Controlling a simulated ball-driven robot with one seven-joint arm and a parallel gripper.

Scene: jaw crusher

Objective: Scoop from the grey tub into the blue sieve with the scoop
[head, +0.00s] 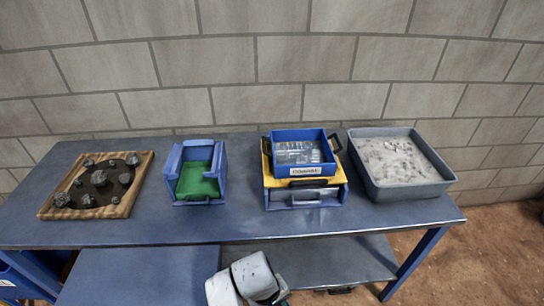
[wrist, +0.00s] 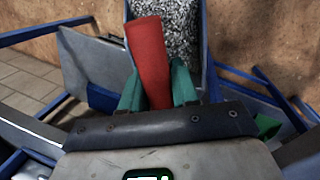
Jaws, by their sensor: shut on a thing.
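The grey tub (head: 366,176) stands at the right end of the table, holding pale grey, lumpy material. The blue sieve (head: 303,170), with black side handles and a white label, sits left of it on a yellow-topped blue unit. In the wrist view, the teal fingers of my gripper (wrist: 158,92) are shut on the red handle of the scoop (wrist: 148,50). Beyond the handle is a black-and-white speckled area between blue edges; I cannot tell whether it is material in the scoop.
A blue box with a green floor (head: 198,183) stands left of the sieve. A wooden board with dark rocks (head: 97,186) lies at the far left. Bare tabletop (head: 245,200) shows between these things. A lower shelf (head: 330,258) runs below, and a block wall stands behind.

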